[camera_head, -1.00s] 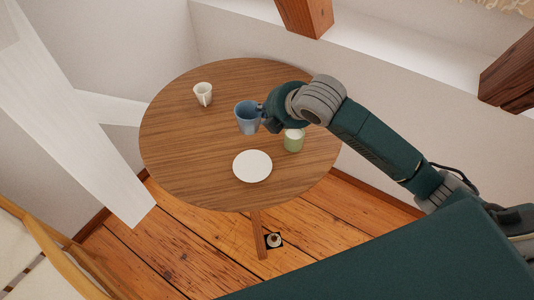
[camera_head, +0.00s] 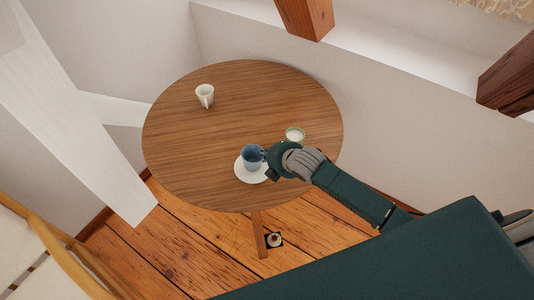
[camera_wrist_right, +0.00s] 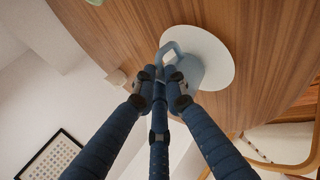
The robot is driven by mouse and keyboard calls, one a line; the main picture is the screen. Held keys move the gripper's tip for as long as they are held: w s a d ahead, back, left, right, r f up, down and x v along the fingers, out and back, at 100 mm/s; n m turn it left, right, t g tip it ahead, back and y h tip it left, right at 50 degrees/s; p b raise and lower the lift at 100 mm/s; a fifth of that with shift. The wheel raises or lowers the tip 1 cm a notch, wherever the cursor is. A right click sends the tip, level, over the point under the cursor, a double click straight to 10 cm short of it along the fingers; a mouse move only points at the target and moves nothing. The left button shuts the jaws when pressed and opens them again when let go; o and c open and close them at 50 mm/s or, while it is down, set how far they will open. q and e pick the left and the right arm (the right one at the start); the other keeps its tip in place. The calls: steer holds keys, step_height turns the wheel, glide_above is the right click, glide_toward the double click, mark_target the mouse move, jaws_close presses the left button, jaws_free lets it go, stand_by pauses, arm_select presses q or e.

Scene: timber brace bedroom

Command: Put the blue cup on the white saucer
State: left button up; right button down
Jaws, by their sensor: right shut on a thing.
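The blue cup (camera_head: 252,157) is upright over the white saucer (camera_head: 243,175) near the front of the round table. I cannot tell whether its base touches the saucer. My right gripper (camera_head: 268,154) is shut on the cup from its right side. In the right wrist view the gripper (camera_wrist_right: 165,76) holds the blue cup (camera_wrist_right: 189,70) near its handle, with the white saucer (camera_wrist_right: 222,60) behind it. The cup hides part of the saucer. My left gripper is not in view.
A white cup (camera_head: 205,95) stands at the back left of the wooden table (camera_head: 190,150). The table's middle and left are clear. A white slanted beam (camera_head: 80,120) is left of the table.

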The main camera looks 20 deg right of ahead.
steer(key=shift+f, duration=0.2)
steer(key=shift+f, duration=0.15)
steer(key=c, duration=1.8)
jaws_free()
steer(key=shift+o, duration=0.2)
steer(key=shift+r, duration=0.25)
steer(key=v, duration=1.2)
steer(key=shift+b, duration=0.45)
steer(key=shift+a, duration=0.1)
